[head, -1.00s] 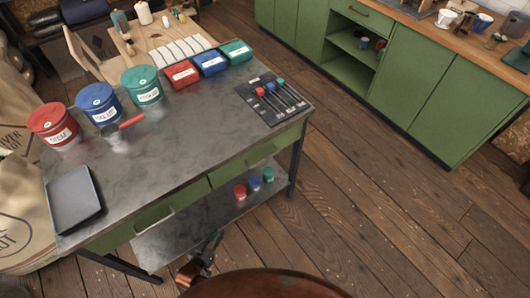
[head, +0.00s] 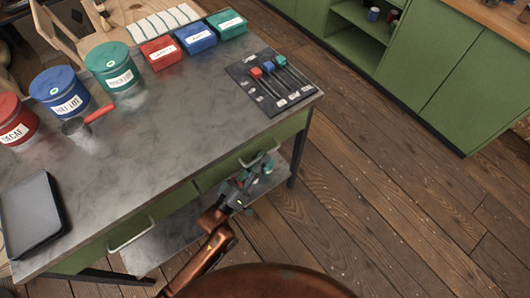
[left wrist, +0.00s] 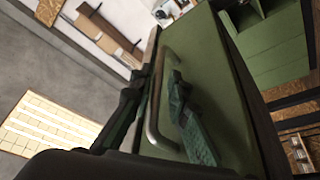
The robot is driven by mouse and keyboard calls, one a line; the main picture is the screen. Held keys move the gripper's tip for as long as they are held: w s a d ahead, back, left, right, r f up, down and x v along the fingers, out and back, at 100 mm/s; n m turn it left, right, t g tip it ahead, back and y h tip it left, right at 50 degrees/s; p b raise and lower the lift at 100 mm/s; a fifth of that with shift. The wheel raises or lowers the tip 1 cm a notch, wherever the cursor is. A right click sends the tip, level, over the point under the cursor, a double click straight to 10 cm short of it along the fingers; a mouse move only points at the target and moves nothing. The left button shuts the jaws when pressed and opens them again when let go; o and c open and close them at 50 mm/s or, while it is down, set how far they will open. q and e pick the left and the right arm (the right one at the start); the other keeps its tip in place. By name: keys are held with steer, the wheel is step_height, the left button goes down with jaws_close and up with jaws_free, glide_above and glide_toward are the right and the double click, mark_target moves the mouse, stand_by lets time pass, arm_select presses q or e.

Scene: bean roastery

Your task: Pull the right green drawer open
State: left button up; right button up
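The right green drawer (head: 288,133) is in the front of the metal-topped table and looks shut in the head view. Its silver bar handle (head: 262,156) is partly covered by my left gripper (head: 243,180). In the left wrist view, the handle (left wrist: 153,112) runs between the two dark green fingers of that gripper (left wrist: 163,80), in front of the green drawer face (left wrist: 222,95). The fingers stand apart, one on each side of the bar, with a gap visible at the right finger. My right gripper is not in view.
The left drawer's handle (head: 131,233) is on the same table front. The wooden floor to the right is clear.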

arm_select(q)
steer(key=shift+x, duration=1.1)
jaws_close()
